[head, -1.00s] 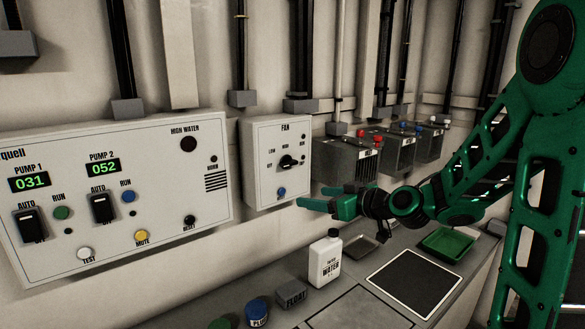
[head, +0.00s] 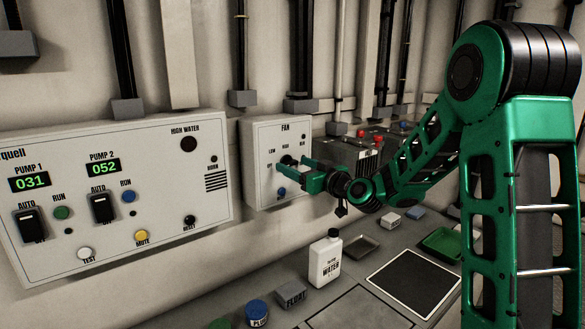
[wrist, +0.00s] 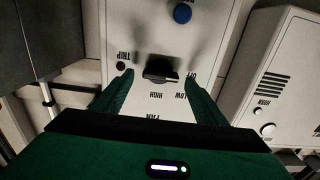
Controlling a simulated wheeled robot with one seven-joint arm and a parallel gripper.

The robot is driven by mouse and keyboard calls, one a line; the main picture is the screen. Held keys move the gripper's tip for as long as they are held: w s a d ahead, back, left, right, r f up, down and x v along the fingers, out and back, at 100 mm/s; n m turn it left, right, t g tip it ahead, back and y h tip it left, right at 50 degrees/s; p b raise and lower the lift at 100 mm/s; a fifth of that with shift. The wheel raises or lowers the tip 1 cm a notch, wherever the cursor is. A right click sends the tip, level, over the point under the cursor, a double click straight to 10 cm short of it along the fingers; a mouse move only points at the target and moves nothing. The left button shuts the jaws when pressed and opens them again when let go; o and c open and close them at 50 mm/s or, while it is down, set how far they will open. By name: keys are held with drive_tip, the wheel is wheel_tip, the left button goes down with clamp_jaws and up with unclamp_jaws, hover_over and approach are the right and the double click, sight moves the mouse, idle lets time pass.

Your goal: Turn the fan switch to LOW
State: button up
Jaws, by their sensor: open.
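The fan switch is a black rotary knob (wrist: 160,68) on the white FAN box (head: 262,135). In the wrist view the box is upside down, with OFF, LOW and HIGH printed around the knob. The knob's handle lies roughly crosswise there; I cannot tell its exact setting. My gripper (head: 282,175) is open in front of the FAN box. In the wrist view its fingers (wrist: 158,80) stand on either side of the knob, with gaps on both sides. Contact is not visible.
A blue button (wrist: 182,13) sits below the knob and a TRIP lamp (wrist: 121,65) beside it. The pump panel (head: 160,215) is to the left, grey switch boxes (head: 352,158) to the right. A white water bottle (head: 325,260) stands on the counter below.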

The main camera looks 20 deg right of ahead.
drive_tip(key=shift+x, duration=0.75)
drive_tip(key=shift+c, duration=0.6)
drive_tip(key=c, duration=0.9)
drive_tip(key=shift+c, duration=0.2)
drive_tip(key=shift+m, duration=0.4)
drive_tip(key=m, duration=0.3)
drive_tip(key=shift+d+m, duration=0.15)
drive_tip(key=shift+m, duration=0.15)
drive_tip(key=shift+w+d+m, duration=0.1)
drive_tip(key=shift+d+m, duration=0.05)
drive_tip(key=shift+m, duration=2.05)
